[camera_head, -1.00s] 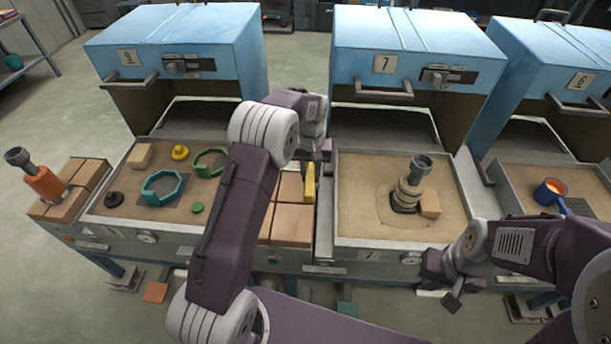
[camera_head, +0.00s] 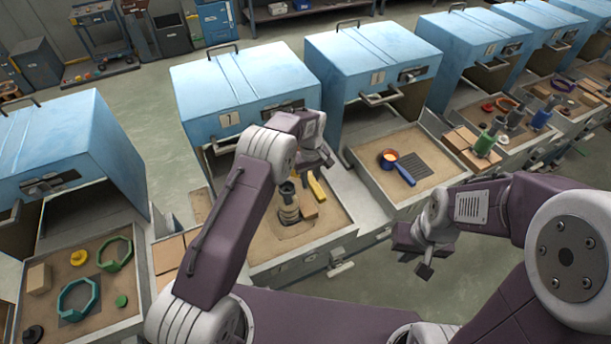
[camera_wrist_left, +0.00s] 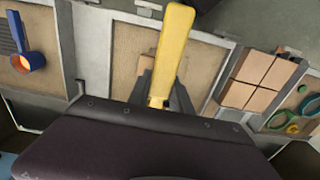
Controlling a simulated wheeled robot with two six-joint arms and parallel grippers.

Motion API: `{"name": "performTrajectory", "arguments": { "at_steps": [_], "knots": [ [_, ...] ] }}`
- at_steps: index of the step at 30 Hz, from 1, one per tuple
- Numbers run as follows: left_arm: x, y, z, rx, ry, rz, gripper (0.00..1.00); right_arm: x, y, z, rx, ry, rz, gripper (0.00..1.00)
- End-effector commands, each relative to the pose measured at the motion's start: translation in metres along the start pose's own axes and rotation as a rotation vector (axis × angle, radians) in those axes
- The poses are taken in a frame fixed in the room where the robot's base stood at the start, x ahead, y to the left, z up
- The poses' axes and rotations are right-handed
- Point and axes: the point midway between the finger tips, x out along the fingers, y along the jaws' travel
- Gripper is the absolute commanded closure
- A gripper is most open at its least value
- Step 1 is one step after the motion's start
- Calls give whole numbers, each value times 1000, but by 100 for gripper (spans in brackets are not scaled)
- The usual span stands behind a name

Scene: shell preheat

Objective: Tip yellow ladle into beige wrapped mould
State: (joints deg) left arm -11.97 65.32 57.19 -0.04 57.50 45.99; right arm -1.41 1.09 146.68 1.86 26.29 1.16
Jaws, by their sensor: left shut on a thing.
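My left gripper (camera_head: 318,170) is above this drawer, behind and right of the mould. It is shut on the yellow ladle (camera_head: 316,187), whose yellow handle (camera_wrist_left: 171,50) fills the middle of the left wrist view. The ladle's bowl is not clearly visible. The ladle looks apart from the mould. My right gripper (camera_head: 413,262) hangs in front of the drawers, empty, its fingers seemingly apart.
A tan block (camera_head: 309,211) sits beside the mould. A blue ladle with orange content (camera_head: 391,158) lies in the drawer to the right. Green rings (camera_head: 80,297) lie in the left drawer. Blue ovens (camera_head: 240,85) stand behind; my left forearm hides part of the bricks (camera_head: 170,255).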

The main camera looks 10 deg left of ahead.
Motion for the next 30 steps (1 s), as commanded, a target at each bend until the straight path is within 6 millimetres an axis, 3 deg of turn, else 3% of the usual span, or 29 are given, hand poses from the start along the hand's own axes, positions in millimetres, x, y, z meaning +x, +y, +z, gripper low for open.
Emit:
{"name": "performTrajectory", "arguments": {
  "at_steps": [30],
  "knots": [
    [42,1,-1,1,2,2,100,27,0,3,0,0,0,100]
  ]
}}
